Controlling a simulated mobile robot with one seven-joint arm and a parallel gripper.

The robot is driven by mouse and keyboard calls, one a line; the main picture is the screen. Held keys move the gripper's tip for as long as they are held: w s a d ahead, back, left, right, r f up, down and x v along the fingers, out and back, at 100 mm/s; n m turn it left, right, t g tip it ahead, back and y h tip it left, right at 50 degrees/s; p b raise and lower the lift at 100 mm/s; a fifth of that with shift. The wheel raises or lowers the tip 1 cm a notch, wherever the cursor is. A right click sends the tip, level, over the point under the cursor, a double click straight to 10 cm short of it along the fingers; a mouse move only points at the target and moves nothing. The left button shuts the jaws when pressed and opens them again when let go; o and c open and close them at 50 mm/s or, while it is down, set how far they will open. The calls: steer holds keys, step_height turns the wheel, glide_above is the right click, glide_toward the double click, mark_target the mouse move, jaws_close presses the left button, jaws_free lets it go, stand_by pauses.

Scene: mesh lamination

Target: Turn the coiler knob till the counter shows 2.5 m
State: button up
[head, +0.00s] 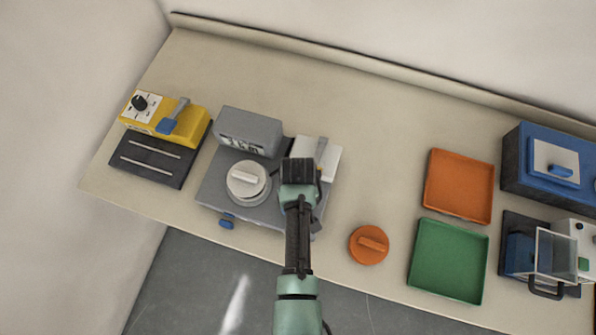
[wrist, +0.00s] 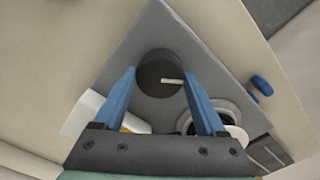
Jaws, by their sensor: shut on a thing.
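The grey coiler (head: 214,185) stands on the table at left centre. Its counter (head: 243,143) shows dark digits on a light display, too small and slanted to read surely. The dark round coiler knob (wrist: 158,76) with a white pointer line shows in the wrist view, between the blue fingers of my gripper (wrist: 158,78). My gripper is shut on the knob. In the head view my gripper (head: 298,172) comes down over the right side of the coiler and hides the knob. A white reel (head: 246,180) sits on the coiler left of my gripper.
A yellow device (head: 190,122) with a dark plate (head: 150,160) stands left of the coiler. A white block (head: 328,160) is just right of it. An orange lidded disc (head: 368,244), orange tray (head: 458,185), green tray (head: 448,261) and blue machine (head: 515,165) lie further right.

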steer(key=shift+m, duration=0.5)
steer(key=o, duration=1.3)
step_height(320, 180, up, 13)
steer(key=shift+r+b, duration=0.1)
steer(key=shift+b, duration=0.3)
